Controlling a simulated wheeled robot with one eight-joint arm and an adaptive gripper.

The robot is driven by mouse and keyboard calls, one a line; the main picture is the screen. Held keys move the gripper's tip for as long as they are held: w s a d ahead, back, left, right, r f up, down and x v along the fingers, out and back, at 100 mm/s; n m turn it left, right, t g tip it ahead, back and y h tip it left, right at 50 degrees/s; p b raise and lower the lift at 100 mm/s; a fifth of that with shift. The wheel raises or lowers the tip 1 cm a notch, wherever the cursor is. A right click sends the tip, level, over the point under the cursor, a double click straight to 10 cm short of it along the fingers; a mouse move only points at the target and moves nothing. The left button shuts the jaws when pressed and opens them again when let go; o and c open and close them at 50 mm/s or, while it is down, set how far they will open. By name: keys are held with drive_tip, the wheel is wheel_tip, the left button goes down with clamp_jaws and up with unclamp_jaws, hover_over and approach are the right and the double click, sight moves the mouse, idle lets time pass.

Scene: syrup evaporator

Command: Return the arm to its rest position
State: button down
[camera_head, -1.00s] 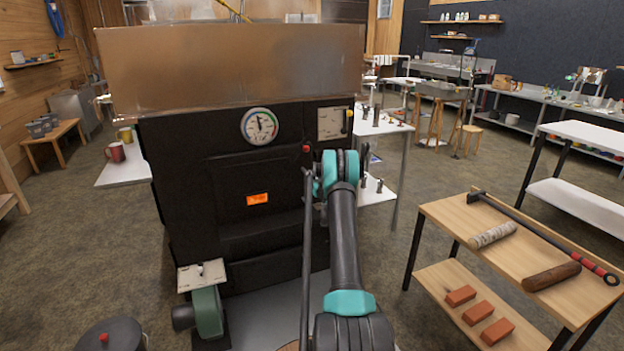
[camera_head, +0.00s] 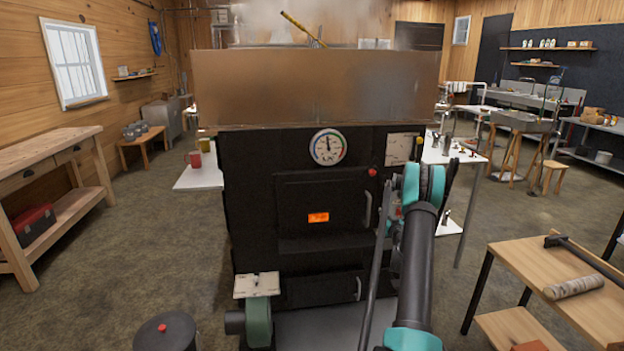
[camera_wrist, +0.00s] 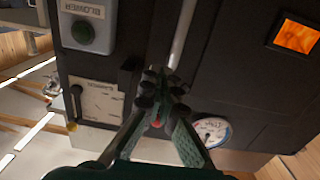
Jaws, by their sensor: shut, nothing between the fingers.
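My gripper shows in the wrist view (camera_wrist: 160,82) with its fingers meeting at the tips, shut and empty. In the head view my teal and black arm (camera_head: 420,240) reaches up from the bottom toward the right side of the black evaporator (camera_head: 255,185). The gripper's fingertips are hard to make out there, hidden among the arm links. I cannot tell whether the fingers touch the evaporator.
A wooden cart (camera_head: 520,262) with a birch log (camera_head: 573,287) and a dark long-handled tool stands close on the right. A dark lidded bin (camera_head: 165,333) stands at the lower left. A workbench (camera_head: 50,155) lines the left wall. Floor is open between it and the evaporator.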

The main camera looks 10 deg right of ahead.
drive_tip(key=s+a+r+n+g+y, duration=0.1)
drive_tip(key=s+a+r+g+y, duration=0.1)
drive_tip(key=s+a+r, duration=0.35)
drive_tip(key=s+a+r+n+g+y, duration=0.1)
drive_tip(key=s+a+r+g, duration=0.15)
drive_tip(key=s+a, duration=0.6)
drive_tip(key=s+a+r+n+g+y, duration=0.15)
drive_tip(key=s+a+r, duration=0.3)
drive_tip(key=a, duration=0.65)
drive_tip(key=s+a+f+m+g+h, duration=0.1)
drive_tip(key=s+f+m+g+h, duration=0.1)
drive_tip(key=s, duration=1.7)
drive_tip(key=s+a+f+m+g+h, duration=0.1)
drive_tip(key=s+f+g+h, duration=0.2)
drive_tip(key=s, duration=1.6)
wheel_tip(320, 180, down, 2)
drive_tip(key=g, duration=0.2)
drive_tip(key=shift+s+m+g, duration=0.25)
drive_tip(key=shift+m+g, duration=0.1)
drive_tip(key=shift+g, duration=0.05)
